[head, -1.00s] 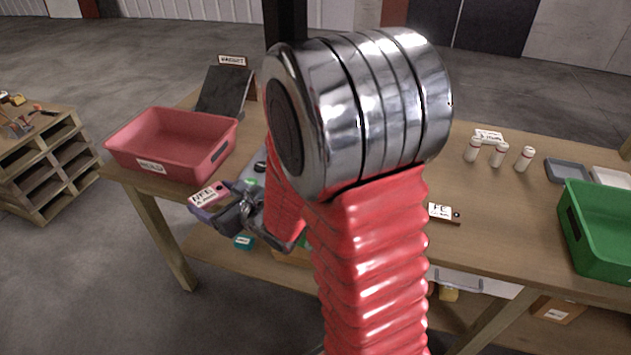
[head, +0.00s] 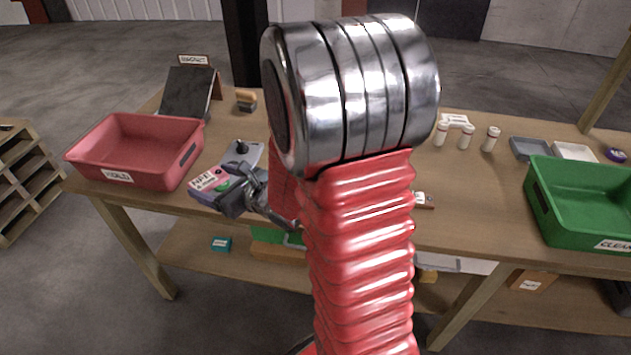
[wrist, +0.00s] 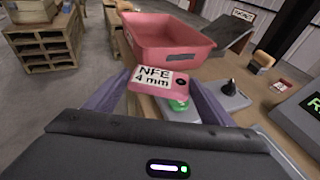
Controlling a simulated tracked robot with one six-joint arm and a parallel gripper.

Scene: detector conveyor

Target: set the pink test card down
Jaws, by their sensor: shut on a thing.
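The pink test card (wrist: 162,78) carries a white label reading "NFE 4 mm" and a dark hole at one end. My gripper (wrist: 160,98) is shut on it. In the head view the pink card (head: 210,180) shows at the front edge of the wooden table, left of my arm, with my gripper (head: 228,190) at its near side.
A red bin labelled "HOLD" (head: 140,152) stands left of the card. A dark slanted board (head: 188,92) is behind it. A green bin (head: 585,205) stands at the right, with several white cylinders (head: 466,137) and shallow trays behind.

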